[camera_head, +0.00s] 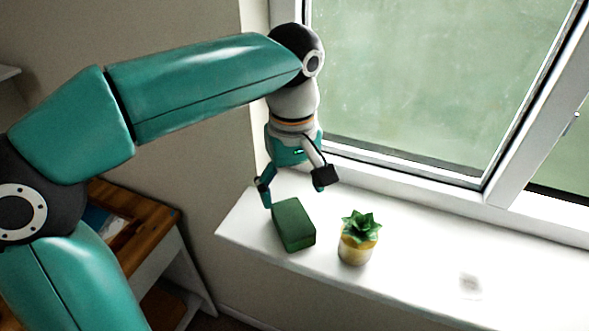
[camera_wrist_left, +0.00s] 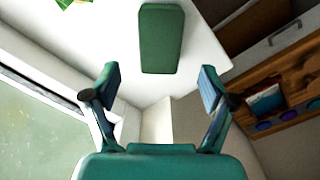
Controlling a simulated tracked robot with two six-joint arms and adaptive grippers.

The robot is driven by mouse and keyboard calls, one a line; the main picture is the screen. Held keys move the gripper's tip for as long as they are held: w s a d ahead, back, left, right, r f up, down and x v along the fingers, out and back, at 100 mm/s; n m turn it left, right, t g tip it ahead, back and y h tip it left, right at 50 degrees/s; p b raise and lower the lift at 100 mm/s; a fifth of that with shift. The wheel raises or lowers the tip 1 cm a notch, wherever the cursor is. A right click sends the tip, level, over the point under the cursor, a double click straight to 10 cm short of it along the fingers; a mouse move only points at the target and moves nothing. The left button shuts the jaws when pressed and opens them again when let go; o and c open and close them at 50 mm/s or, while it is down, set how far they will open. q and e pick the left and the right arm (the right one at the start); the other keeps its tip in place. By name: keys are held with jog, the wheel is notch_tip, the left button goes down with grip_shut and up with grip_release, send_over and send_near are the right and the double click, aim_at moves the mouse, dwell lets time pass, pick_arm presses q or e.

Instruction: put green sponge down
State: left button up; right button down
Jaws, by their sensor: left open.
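The green sponge (camera_head: 294,225) is a dark green block lying flat on the white window sill (camera_head: 420,268), near its left end. My left gripper (camera_head: 295,190) is open and empty, just above and behind the sponge. Its two fingers are spread wide in the left wrist view (camera_wrist_left: 158,88), apart from the sponge. My right gripper is in neither view.
A small succulent in a yellow and white pot (camera_head: 357,248) stands right of the sponge. A faint pale square (camera_head: 470,285) is on the sill further right. The window frame (camera_head: 400,168) rises behind. A wooden shelf unit (camera_head: 140,225) stands lower left. The sill between pot and square is clear.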

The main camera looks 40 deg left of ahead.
aim_at(293, 218)
pick_arm(q)
jog(key=shift+r, duration=1.85)
